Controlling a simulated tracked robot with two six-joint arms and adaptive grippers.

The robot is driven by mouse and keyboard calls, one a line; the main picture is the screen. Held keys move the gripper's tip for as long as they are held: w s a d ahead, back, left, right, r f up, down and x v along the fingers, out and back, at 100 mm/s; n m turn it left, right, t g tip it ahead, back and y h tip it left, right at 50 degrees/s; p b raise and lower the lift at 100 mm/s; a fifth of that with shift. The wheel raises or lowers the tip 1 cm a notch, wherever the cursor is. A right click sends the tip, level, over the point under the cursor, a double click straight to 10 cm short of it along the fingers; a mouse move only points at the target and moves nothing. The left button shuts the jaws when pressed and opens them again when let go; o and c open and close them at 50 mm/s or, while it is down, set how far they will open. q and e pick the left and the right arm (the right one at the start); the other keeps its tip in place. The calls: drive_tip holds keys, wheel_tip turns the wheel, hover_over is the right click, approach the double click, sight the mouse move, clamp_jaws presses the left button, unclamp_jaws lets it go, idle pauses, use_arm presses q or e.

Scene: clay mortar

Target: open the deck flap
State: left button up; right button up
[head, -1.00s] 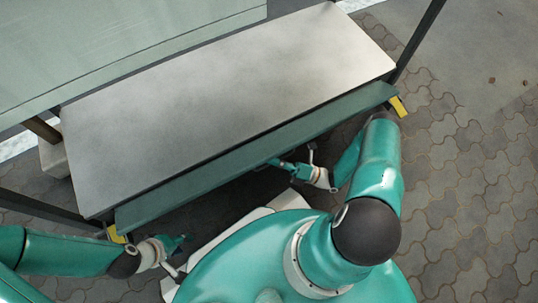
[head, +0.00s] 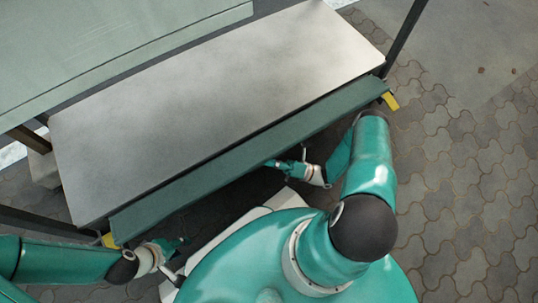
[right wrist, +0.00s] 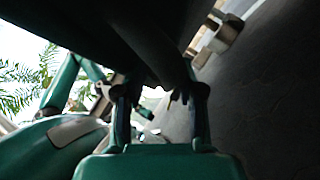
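The deck flap (head: 235,163) is a long dark green panel along the near edge of the grey deck (head: 215,105). Yellow pieces show at its right end (head: 390,101) and left end (head: 109,240). My right gripper (head: 275,164) is at the flap's lower edge, near its middle; contact cannot be told. In the right wrist view my right gripper's fingers (right wrist: 162,95) stand apart, with a dark surface over and beyond them. My left gripper (head: 178,242) is below the flap's left end, apart from it in the picture; its finger opening is unclear.
A pale green panel (head: 100,45) stands beyond the deck. Dark posts rise at the deck's right (head: 405,38) and left (head: 45,222). Paving (head: 450,190) is open to the right. My body fills the space close to the flap.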

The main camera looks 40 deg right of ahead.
drive_tip(key=shift+d, duration=0.1)
drive_tip(key=v, duration=1.1)
drive_tip(key=shift+s+d+f, duration=0.2)
drive_tip(key=shift+s+f, duration=0.05)
drive_tip(key=shift+s, duration=0.05)
